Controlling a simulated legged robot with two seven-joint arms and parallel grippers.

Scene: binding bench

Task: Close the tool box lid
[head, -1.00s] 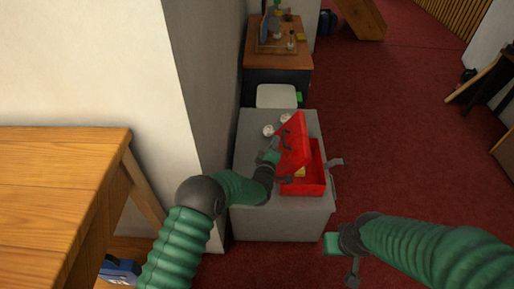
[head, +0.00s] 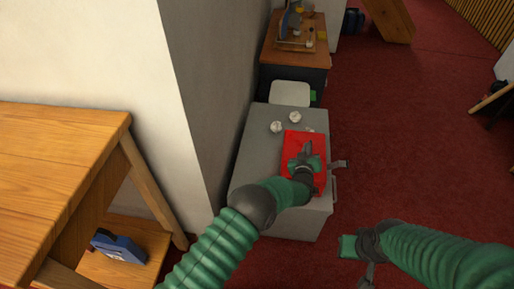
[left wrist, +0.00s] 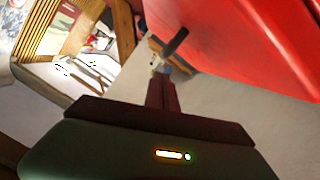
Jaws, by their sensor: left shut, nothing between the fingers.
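The red tool box (head: 290,185) stands on a grey cabinet. Its red lid (head: 317,142) now lies over the box, and the inside is hidden. I cannot tell whether the lid is fully flush, as my arm covers part of it. My left gripper (head: 307,147) is over the lid, shut and empty. In the left wrist view its shut fingers (left wrist: 160,90) are beside the red lid (left wrist: 250,35), with a dark handle-like bar near the tips. My right gripper (head: 352,255) hangs over the floor right of the cabinet, apart from the box; its jaws are unclear.
The grey cabinet (head: 258,150) bears two small white round things (head: 286,121). A grey bracket-like piece (head: 338,164) sticks out at the right. A wall stands close on the left, and a wooden table (head: 60,160) is nearer. Red carpet (head: 400,120) is clear to the right.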

